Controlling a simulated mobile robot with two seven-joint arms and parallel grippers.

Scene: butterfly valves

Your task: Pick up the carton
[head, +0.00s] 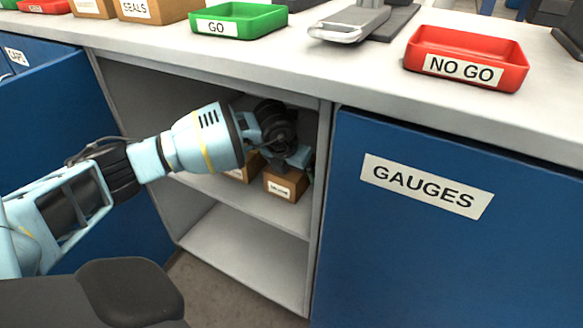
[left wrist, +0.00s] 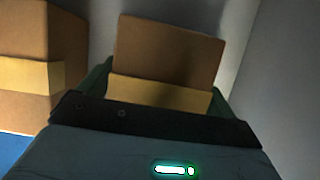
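A small brown carton (head: 286,185) with a white label stands on the upper shelf inside the open cabinet. In the left wrist view, a brown carton with a yellow band (left wrist: 165,60) lies between the two fingers. My left gripper (head: 297,157) reaches into the cabinet, just above and over the carton. In the left wrist view its fingers (left wrist: 160,90) flank the carton closely; whether they press on it cannot be told. A second carton (head: 243,170) is partly hidden behind my arm; a carton also shows at the left of the wrist view (left wrist: 25,60). My right gripper is not in view.
The shelf (head: 240,200) sits between the cabinet's side walls, close to the gripper on the right. A blue GAUGES front (head: 430,240) is right of the opening. The countertop above holds a green GO tray (head: 240,20) and a red NO GO tray (head: 466,60).

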